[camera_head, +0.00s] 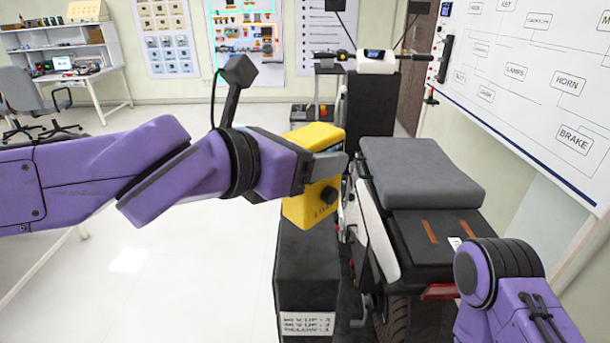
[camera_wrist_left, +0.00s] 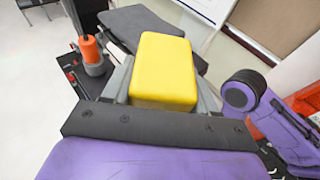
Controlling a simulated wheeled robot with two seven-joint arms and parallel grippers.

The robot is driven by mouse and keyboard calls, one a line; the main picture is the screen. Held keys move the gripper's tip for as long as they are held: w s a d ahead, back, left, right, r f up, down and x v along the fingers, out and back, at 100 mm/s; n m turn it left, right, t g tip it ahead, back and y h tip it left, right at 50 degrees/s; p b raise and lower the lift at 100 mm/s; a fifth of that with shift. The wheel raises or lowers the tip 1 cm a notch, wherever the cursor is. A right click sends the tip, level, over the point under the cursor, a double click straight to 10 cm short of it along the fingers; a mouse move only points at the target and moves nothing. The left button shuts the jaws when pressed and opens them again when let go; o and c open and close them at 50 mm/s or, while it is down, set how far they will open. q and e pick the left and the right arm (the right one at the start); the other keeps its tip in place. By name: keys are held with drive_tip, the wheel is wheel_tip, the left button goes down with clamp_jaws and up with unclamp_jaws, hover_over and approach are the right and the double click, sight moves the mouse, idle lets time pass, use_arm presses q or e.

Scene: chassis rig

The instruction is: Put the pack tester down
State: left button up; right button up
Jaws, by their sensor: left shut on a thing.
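The pack tester is a yellow box-shaped device (camera_head: 300,208) with a dark knob on its front face. My left gripper (camera_head: 325,172) is shut on it, one grey finger across its near side. The tester is upright and appears to be above the black box. In the left wrist view the yellow tester (camera_wrist_left: 165,70) sits between the two grey fingers of my left gripper (camera_wrist_left: 165,85). My right arm shows at the lower right of the head view, but its gripper is out of view.
A black box (camera_head: 305,265) with a white label stands below the tester. A scooter with a grey seat (camera_head: 420,172) stands to its right. An orange object (camera_wrist_left: 92,52) stands on a dark surface in the left wrist view.

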use_arm(q)
drive_tip(key=w+f, duration=0.1)
drive_tip(key=f, duration=0.1)
drive_tip(key=w+f+b, duration=0.1)
drive_tip(key=f, duration=0.2)
drive_tip(key=w+f+b, duration=0.1)
drive_tip(key=f, duration=0.1)
drive_tip(key=shift+w+a+f, duration=0.1)
drive_tip(key=shift+a+f, duration=0.1)
drive_tip(key=shift+a, duration=0.2)
drive_tip(key=shift+r, duration=0.1)
drive_tip(key=o, duration=0.9)
drive_tip(key=shift+f, duration=0.2)
drive_tip(key=o, duration=0.5)
drive_tip(key=shift+c, duration=0.2)
drive_tip(key=shift+r, duration=0.1)
